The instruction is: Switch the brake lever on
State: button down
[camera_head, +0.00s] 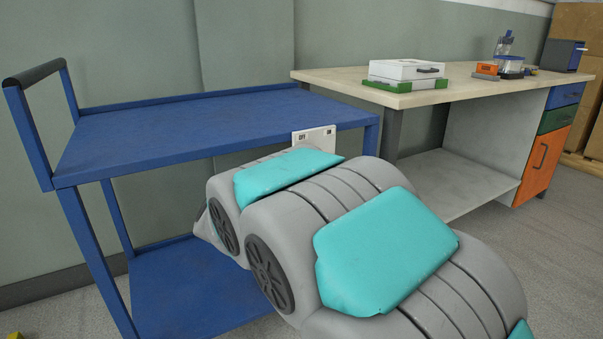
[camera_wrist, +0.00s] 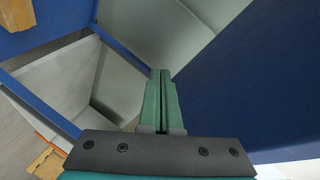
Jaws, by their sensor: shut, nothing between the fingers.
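A white plate (camera_head: 314,137) with small dark lettering, perhaps OFF and ON, is fixed at the front edge of the blue cart (camera_head: 200,122) in the head view. No brake lever can be made out; my arm covers the area just below the plate. My gripper is hidden behind my arm in the head view. In the wrist view, its green fingers (camera_wrist: 160,78) are shut together with nothing between them. A blue surface (camera_wrist: 250,80), seemingly part of the cart, is to their right. I cannot tell whether the fingers touch anything.
A workbench (camera_head: 450,88) stands to the right of the cart. It carries a white case (camera_head: 403,69) on a green base and an orange item (camera_head: 487,69). Cardboard boxes (camera_head: 575,40) are at the far right. Grey floor (camera_head: 560,250) is clear at the right.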

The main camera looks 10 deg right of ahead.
jog(key=s+d+f+m+g+h+b, duration=0.1)
jog(key=s+m+g+h+b, duration=0.1)
jog(key=s+m+h, duration=0.3)
jog(key=s+d+f+m+g+h+b, duration=0.1)
jog(key=s+m+h, duration=0.5)
jog(key=m+h, duration=0.6)
jog(key=d+g+h, duration=0.1)
jog(key=h, duration=0.1)
jog(key=shift+d+m+g+h+b, duration=0.2)
jog(key=shift+m+g+h+b, duration=0.15)
jog(key=shift+m+g+h, duration=0.05)
jog(key=x, duration=1.4)
jog(key=shift+s+d+r, duration=0.1)
jog(key=shift+d, duration=0.1)
